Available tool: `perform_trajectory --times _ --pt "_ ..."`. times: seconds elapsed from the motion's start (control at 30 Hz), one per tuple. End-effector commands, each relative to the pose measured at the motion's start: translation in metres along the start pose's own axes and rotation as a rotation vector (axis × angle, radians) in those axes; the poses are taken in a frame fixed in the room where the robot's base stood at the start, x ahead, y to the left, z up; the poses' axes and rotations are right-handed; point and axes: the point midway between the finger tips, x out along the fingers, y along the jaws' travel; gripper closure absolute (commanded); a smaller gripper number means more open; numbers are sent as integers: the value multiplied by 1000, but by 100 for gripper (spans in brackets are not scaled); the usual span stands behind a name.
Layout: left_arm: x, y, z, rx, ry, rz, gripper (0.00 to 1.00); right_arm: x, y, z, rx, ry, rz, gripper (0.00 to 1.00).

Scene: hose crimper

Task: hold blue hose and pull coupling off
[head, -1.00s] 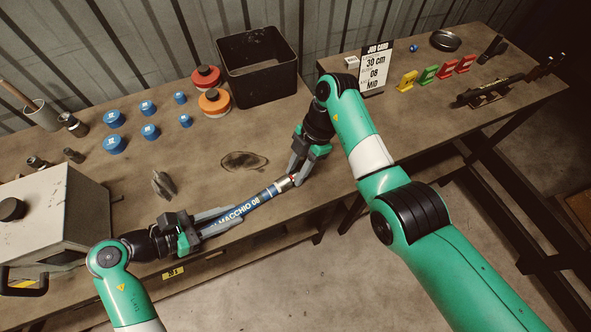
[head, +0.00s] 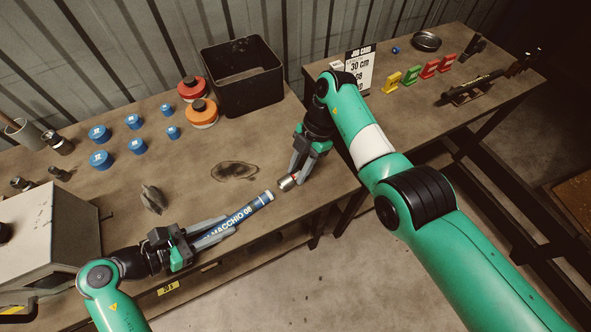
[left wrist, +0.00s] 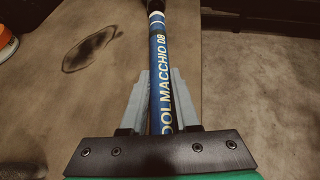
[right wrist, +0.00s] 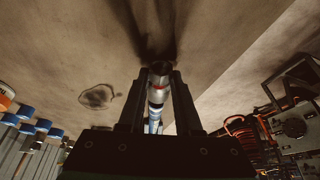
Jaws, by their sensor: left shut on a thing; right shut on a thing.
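The blue hose (head: 252,207), with pale lettering, is held over the front of the bench by my left gripper (head: 226,228), which is shut around it. The hose also shows in the left wrist view (left wrist: 158,70), between the grey fingers. My right gripper (head: 295,172) is shut on the silver coupling (head: 287,183), which has a red mark in the right wrist view (right wrist: 158,86). In the head view a small gap separates the coupling from the hose's banded end. In the right wrist view the hose end (right wrist: 154,120) shows beyond the coupling, roughly in line.
A black bin (head: 244,77), red and orange round containers and several blue caps stand at the back. A grey box-shaped machine (head: 45,235) stands at left. A dark stain (head: 234,171) marks the bench. The right bench holds the job card (head: 359,72) and coloured stands.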

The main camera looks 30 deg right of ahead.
Motion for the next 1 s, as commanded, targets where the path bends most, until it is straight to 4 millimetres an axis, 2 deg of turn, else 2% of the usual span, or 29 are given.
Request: perform_trajectory --times 0.13,0.5,0.77,0.8,0.97,1.0 --pt "0 0 0 0 -1 0 100 -8 1 -3 -2 0 4 100" --pt "0 0 1 1 -1 0 100 -44 0 -19 -1 0 1 100" --pt "0 0 1 1 -1 0 100 -46 0 -20 -1 1 0 100" --pt "0 0 1 1 -1 0 65 -46 0 -20 -1 1 0 100" --pt "0 0 1 1 -1 0 37 -46 0 -20 -1 1 0 100" --pt "0 0 1 1 -1 0 36 -46 0 -20 -1 1 0 100"
